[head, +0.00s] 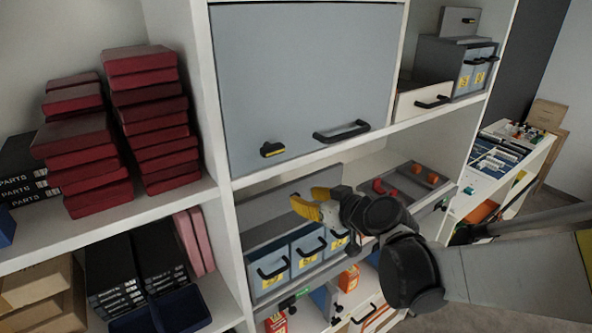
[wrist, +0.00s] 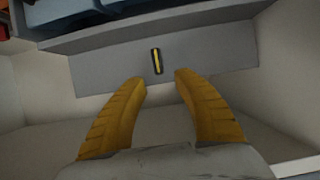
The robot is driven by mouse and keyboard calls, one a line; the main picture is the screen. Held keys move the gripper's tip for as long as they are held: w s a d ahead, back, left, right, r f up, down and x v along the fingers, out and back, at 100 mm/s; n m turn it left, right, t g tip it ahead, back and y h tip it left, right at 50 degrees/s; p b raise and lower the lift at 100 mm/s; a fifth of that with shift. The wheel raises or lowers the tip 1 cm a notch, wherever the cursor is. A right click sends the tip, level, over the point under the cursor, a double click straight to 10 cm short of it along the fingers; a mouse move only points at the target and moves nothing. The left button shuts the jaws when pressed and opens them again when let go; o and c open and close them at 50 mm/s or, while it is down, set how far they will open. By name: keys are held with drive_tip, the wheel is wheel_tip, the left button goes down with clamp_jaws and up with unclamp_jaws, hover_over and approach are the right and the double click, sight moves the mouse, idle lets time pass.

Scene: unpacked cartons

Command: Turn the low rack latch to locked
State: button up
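The latch (wrist: 156,61) is a small dark knob with a yellow stripe, set on a grey panel (wrist: 105,75). In the wrist view its long side runs nearly up and down the picture. My gripper (wrist: 159,79) has two yellow fingers, spread apart and empty. The latch shows just beyond the gap between the fingertips, with no visible contact. In the head view my gripper (head: 302,196) reaches into the shelf bay below the grey door, in front of the grey panel (head: 268,212). The latch is not clearly seen there, near my fingers.
Grey bins (head: 270,270) with black handles stand below my gripper. The grey door (head: 300,75) above has its own yellow-and-black latch (head: 272,149) and handle (head: 341,132). A tray (head: 420,185) with red and orange parts lies to the right. Red boxes (head: 160,120) stack at left.

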sight(298, 195)
drive_tip(key=x, duration=0.5)
clamp_jaws()
